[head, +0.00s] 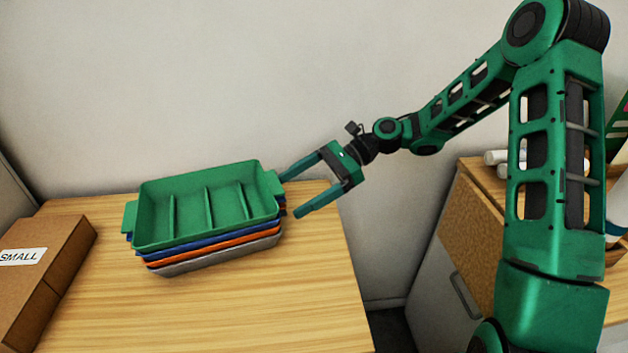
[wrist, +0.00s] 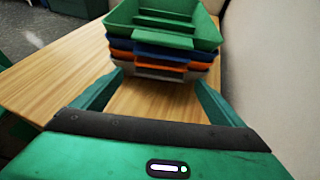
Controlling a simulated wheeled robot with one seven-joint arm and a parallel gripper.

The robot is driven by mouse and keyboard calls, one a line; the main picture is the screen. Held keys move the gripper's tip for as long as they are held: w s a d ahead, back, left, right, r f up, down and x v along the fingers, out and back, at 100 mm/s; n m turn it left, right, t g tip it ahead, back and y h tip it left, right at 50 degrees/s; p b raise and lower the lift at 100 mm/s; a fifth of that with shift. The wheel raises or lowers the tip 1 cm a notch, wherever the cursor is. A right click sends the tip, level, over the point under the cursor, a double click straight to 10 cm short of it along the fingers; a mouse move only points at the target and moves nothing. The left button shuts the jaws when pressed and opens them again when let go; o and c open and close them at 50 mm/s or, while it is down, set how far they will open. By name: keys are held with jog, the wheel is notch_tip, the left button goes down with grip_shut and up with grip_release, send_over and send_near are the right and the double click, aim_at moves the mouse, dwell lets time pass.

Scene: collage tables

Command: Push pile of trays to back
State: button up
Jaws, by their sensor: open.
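A pile of trays (head: 207,245) stands on the wooden table (head: 300,310), near the back wall. The top tray (head: 205,212) is green, with dividers and end handles; blue, orange and grey trays lie under it. My gripper (head: 290,194) is open at the right end of the pile, its fingers pointing left toward it. In the wrist view the pile (wrist: 160,50) stands ahead, between and beyond the two fingers (wrist: 155,95). The jaws hold nothing. I cannot tell whether a fingertip touches the trays.
A cardboard box (head: 45,275) labelled SMALL sits at the table's left. The wall (head: 250,80) is behind the table. The table front is clear. A wooden-topped cabinet (head: 470,230) with white rolls stands at right, across a gap.

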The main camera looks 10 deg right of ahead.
jog(key=shift+x, duration=1.55)
jog(key=shift+c, duration=0.3)
jog(key=c, duration=1.2)
jog(key=shift+w+d, duration=0.1)
jog(key=shift+w, duration=0.1)
